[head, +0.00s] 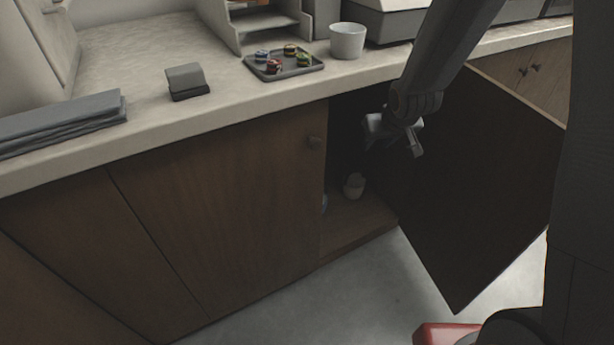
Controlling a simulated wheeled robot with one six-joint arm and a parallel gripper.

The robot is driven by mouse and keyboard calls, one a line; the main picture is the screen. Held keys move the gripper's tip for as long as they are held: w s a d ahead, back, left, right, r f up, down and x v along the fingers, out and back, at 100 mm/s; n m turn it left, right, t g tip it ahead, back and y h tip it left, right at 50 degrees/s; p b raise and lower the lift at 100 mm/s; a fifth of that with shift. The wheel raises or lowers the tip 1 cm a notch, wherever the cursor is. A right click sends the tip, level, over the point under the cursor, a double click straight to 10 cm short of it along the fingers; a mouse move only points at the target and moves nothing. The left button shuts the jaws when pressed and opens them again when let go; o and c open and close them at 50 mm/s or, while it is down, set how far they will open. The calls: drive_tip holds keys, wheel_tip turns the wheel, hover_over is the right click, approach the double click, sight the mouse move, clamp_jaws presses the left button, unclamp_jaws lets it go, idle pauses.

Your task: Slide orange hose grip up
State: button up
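No orange hose grip can be made out in the head view. My gripper (394,146) hangs in front of the open cabinet, below the counter edge and left of the open door. Its two fingers look spread apart, with nothing seen between them. The inside of the cabinet is dark, and my arm and the door hide part of it. A small whitish cup (354,185) stands on the cabinet floor, below and left of my gripper.
The open brown door (480,190) juts out on the right. The counter (190,60) holds a dark tray (284,66) with small colored items, a white pot (347,41), a small grey stand (186,82) and folded grey cloth (62,122).

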drive_tip(key=w+a+f+n+t+y+b, duration=0.1)
drive_tip(key=w+a+f+y+b, duration=0.1)
drive_tip(key=w+a+f+b, duration=0.5)
drive_tip(key=w+a+f+n+t+y+b, duration=0.1)
drive_tip(key=w+a+f+b, duration=0.6)
drive_tip(key=f, duration=0.8)
drive_tip(key=w+a+f+n+t+y+b, duration=0.1)
drive_tip(key=w+a+f+t+y+b, duration=0.1)
drive_tip(key=w+a+f+b, duration=0.5)
drive_tip(key=shift+w+a+f+n+t+y+b, duration=0.1)
drive_tip(key=shift+w+f+n+t+y+b, duration=0.2)
drive_tip(key=shift+w+f+b, duration=0.6)
drive_tip(key=shift+w+a+f+n+t+y+b, duration=0.1)
drive_tip(key=shift+w+f+y+b, duration=0.3)
drive_tip(key=shift+w+f, duration=0.9)
clamp_jaws()
